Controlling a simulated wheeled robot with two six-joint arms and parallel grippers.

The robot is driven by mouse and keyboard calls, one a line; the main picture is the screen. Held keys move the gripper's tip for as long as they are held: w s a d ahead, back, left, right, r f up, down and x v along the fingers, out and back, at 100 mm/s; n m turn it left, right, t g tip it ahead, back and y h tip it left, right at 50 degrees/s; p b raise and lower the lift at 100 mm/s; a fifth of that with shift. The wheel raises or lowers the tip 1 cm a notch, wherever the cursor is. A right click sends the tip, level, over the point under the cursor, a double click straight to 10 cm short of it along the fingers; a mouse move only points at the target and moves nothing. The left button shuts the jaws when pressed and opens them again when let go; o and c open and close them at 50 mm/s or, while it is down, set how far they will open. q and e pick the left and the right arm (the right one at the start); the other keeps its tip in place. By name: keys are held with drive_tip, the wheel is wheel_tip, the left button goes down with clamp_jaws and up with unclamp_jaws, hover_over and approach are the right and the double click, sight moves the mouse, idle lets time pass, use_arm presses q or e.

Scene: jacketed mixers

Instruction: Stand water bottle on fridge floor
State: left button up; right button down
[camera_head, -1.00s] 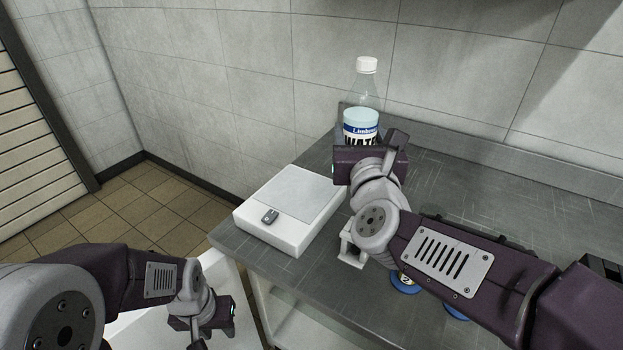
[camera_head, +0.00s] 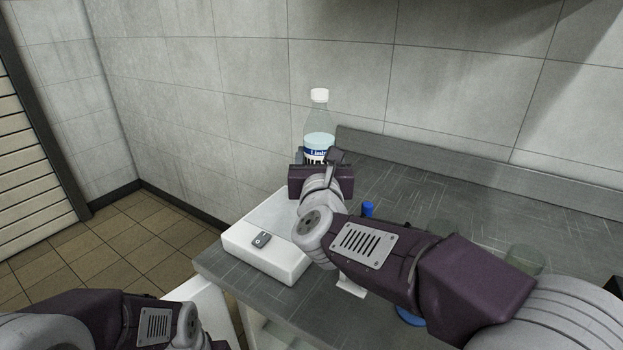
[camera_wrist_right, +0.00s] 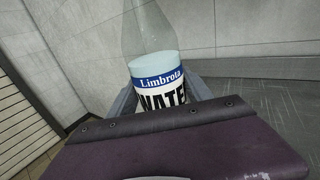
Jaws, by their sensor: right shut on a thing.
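The water bottle (camera_head: 319,132) is clear with a white cap and a blue and white label, and stands about upright in the head view. My right gripper (camera_head: 322,163) is shut on it; the gripper body hides the bottle's lower part. In the right wrist view the bottle (camera_wrist_right: 157,77) rises between the two fingers (camera_wrist_right: 165,100), its label facing the camera and its base hidden. Whether its base touches anything cannot be seen. My left arm (camera_head: 150,325) is at the lower left, its fingertips out of view. No fridge is recognisable in these frames.
A white scale-like box (camera_head: 268,262) with a small grey switch sits at the left end of the metal counter (camera_head: 440,190). A blue-topped item (camera_head: 368,209) and a greenish clear vessel (camera_head: 524,258) are on the counter behind my right arm. Tiled floor (camera_head: 110,240) lies open at left.

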drive_tip(key=shift+w+a+f, duration=0.4)
drive_tip(key=shift+w+a, duration=0.25)
drive_tip(key=shift+a, duration=0.1)
wheel_tip(320, 180, down, 3)
drive_tip(key=shift+f+b, duration=0.2)
drive_tip(key=shift+b, duration=0.55)
drive_tip(key=shift+f, duration=0.35)
drive_tip(key=shift+r, duration=0.1)
drive_tip(key=shift+f+b, duration=0.25)
drive_tip(key=shift+b, duration=0.05)
drive_tip(key=c, duration=0.9)
unclamp_jaws()
drive_tip(key=shift+f, duration=0.1)
drive_tip(key=o, duration=0.5)
drive_tip(key=shift+c, duration=0.2)
